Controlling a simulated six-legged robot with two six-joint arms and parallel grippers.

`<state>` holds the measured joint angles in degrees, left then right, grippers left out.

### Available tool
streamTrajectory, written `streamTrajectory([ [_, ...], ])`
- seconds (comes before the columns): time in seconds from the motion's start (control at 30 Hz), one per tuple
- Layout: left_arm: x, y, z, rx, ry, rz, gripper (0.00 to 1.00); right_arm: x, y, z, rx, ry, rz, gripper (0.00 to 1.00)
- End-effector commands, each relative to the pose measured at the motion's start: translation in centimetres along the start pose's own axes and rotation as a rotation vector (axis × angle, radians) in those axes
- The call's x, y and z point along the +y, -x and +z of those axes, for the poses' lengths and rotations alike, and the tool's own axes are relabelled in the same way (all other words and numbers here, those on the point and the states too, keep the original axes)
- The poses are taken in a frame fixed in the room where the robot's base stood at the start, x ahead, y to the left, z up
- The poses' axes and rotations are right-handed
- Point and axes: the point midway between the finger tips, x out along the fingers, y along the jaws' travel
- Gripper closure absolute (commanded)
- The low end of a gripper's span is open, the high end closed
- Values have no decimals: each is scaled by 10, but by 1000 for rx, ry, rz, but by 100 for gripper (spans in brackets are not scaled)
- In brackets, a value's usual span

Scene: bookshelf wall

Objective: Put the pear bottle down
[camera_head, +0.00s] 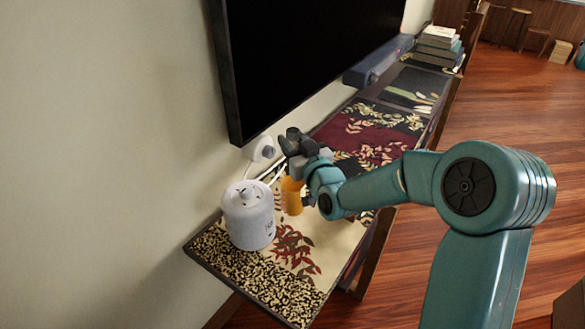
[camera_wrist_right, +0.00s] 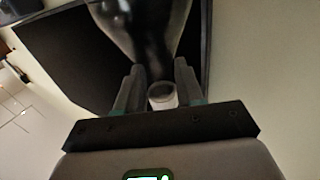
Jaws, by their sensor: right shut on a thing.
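My right gripper (camera_head: 293,145) is raised above the table (camera_head: 308,208), beside the wall and the lower edge of the black screen. In the head view the hand hides the grip. My left gripper is not in view.
A white lidded canister (camera_head: 248,215) stands at the table's near end. An orange jar (camera_head: 291,197) stands beside it, partly behind my right wrist. A black screen (camera_head: 300,60) hangs on the wall. Books (camera_head: 438,45) are stacked at the far end. The table's near corner is bare.

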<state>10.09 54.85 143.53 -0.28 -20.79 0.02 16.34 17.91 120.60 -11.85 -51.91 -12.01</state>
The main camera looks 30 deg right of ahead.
Motion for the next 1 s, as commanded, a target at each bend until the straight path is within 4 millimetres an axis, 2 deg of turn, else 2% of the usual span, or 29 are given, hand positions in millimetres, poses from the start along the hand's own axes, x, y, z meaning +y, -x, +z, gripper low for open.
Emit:
streamTrajectory([
  [0.1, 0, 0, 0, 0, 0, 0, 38, 0, -1, 20, 3, 1, 0, 100],
  [0.27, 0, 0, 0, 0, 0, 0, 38, 1, -3, 32, 6, 2, 1, 100],
  [0.53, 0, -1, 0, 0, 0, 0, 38, 1, -4, 70, 4, 2, 1, 100],
  [0.97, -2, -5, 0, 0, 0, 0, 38, 1, -4, 76, 7, 2, 1, 100],
  [1.0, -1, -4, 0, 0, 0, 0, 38, 0, -4, 77, 1, 1, 0, 53],
])
